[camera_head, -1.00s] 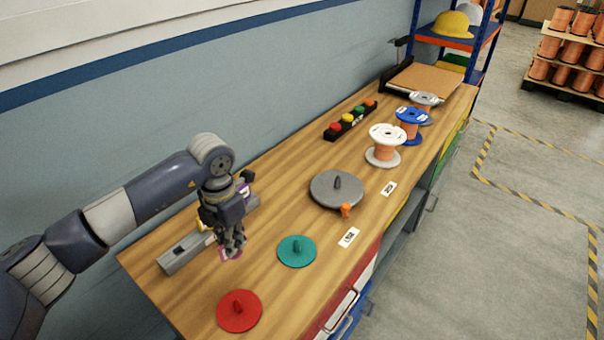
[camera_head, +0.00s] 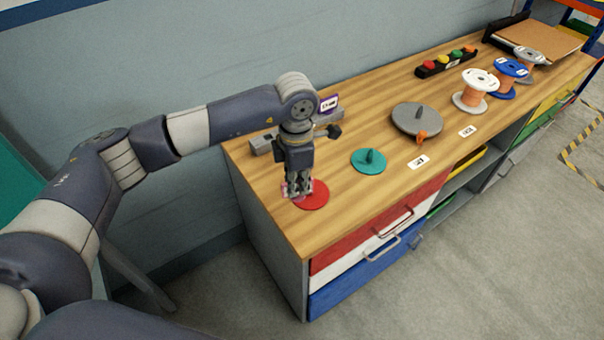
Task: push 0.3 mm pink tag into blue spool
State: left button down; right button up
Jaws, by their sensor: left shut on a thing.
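My left gripper (camera_head: 298,192) points down over the near left end of the wooden bench, in front of the red disc (camera_head: 315,198). It is shut on a small pink tag (camera_head: 285,190); only the tag's edge shows between and beside the fingers, and its print cannot be read. The blue spool (camera_head: 512,68), wound with copper wire, stands upright at the far right part of the bench, well away from the gripper. My right gripper is out of view.
A button strip (camera_head: 446,64) sits near the wall.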

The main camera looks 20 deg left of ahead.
pick_arm(q)
jog(key=s+a+f+m, duration=0.2)
jog(key=s+f+m, duration=0.1)
jog(key=s+m, duration=0.6)
jog(key=s+a+f+m, duration=0.2)
jog(key=s+f+m, duration=0.2)
jog(key=s+m, duration=0.5)
jog(key=m, duration=0.6)
jog(key=shift+s+a+f, duration=0.2)
jog(key=shift+s+a, duration=0.05)
jog(key=shift+s, duration=0.15)
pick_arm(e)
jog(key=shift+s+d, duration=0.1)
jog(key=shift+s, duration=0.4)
